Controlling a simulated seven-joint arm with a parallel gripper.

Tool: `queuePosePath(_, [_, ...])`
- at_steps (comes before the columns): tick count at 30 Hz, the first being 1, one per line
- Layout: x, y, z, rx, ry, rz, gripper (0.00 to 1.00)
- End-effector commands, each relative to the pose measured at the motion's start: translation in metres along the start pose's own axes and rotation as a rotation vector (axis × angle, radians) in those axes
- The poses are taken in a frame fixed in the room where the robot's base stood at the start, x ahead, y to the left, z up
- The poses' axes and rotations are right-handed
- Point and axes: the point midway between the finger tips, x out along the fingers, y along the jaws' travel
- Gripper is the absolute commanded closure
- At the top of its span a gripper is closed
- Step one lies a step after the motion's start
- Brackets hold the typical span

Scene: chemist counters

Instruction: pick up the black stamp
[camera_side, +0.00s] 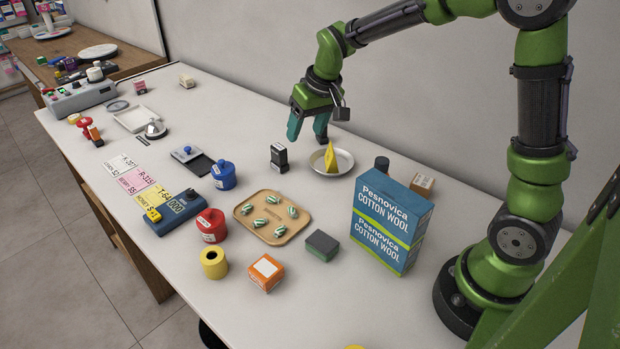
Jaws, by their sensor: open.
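The black stamp (279,157) stands upright on the white counter, near the middle of the side view. It is a small dark block with a pale label on its front. My gripper (308,132) points down just above and to the right of the stamp, behind it toward the wall. Its teal fingers are apart with nothing visible between them. The gripper does not appear to touch the stamp.
A metal dish (345,163) with a yellow piece (331,158) sits close to the right of the gripper. A wooden tray (300,232) with striped sweets, a blue canister (223,175) and a tall cotton wool box (388,222) stand nearer. The counter (240,120) is clear behind the stamp.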

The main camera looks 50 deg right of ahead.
Motion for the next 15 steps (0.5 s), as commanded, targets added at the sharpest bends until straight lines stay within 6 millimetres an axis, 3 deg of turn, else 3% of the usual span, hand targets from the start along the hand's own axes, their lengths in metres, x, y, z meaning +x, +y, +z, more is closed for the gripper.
queuePosePath(1, [0.016, 0.002, -0.014, -0.019, -0.004, 0.014, 0.38])
queuePosePath(3, [0.028, 0.004, -0.032, -0.050, 0.007, 0.030, 0.38])
queuePosePath(7, [0.032, 0.005, -0.059, -0.098, 0.049, 0.048, 0.38])
queuePosePath(10, [0.031, 0.005, -0.068, -0.123, 0.074, 0.054, 0.38])
queuePosePath(15, [0.064, 0.007, -0.068, -0.127, 0.068, 0.054, 0.38])
